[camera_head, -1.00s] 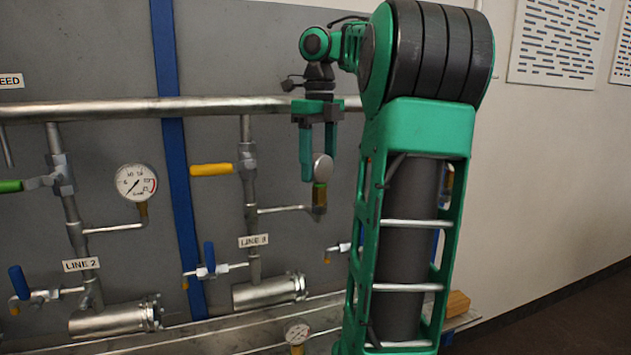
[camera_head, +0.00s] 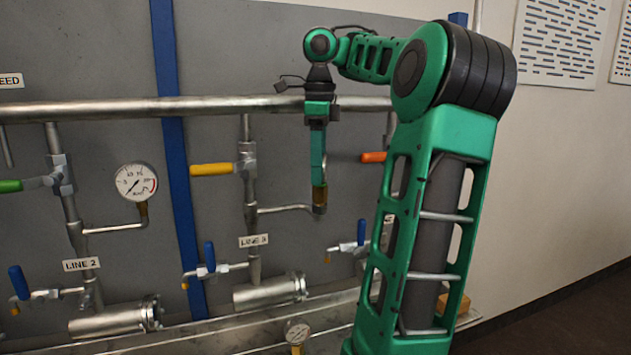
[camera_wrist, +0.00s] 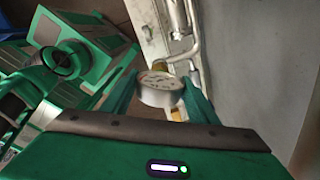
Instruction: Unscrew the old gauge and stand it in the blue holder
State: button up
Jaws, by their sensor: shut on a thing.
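The old gauge is the round, silver-rimmed gauge (camera_wrist: 160,92) between my fingers in the wrist view, its white dial partly visible. In the head view a finger hides its body, and only the brass fitting (camera_head: 319,196) below it shows, on the end of the Line 3 side pipe (camera_head: 286,208). My gripper (camera_head: 318,178) points down over this fitting. In the wrist view my gripper (camera_wrist: 158,86) has one finger on each side of the gauge and is shut on it. I cannot make out the blue holder in either view.
Another gauge (camera_head: 136,182) is on Line 2 at left. A smaller gauge (camera_head: 297,332) with a brass stem is low at the front. A yellow valve handle (camera_head: 211,169) and an orange one (camera_head: 373,157) flank my gripper. The main pipe (camera_head: 220,106) runs behind it.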

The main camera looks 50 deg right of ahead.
jog(key=shift+s+d+n, duration=0.2)
jog(key=shift+d+n, duration=0.05)
jog(key=shift+n, duration=0.55)
jog(key=o, duration=1.8)
jog(key=shift+d, duration=0.15)
jog(key=shift+c, duration=0.2)
jog(key=shift+w+a, duration=0.1)
jog(key=shift+a, duration=0.1)
jog(key=shift+m, duration=0.3)
jog(key=m, duration=0.2)
jog(key=shift+w+f+m, duration=0.1)
jog(key=shift+w+m, duration=0.05)
jog(key=shift+m, duration=0.15)
jog(key=m, duration=0.2)
jog(key=shift+d+m, duration=0.1)
jog(key=shift+m, duration=0.2)
jog(key=shift+d+m, duration=0.1)
jog(key=shift+m, duration=0.7)
jog(key=shift+r+m, duration=0.2)
jog(key=shift+m, duration=0.4)
jog(key=shift+a+m, duration=0.2)
jog(key=shift+m, duration=1.5)
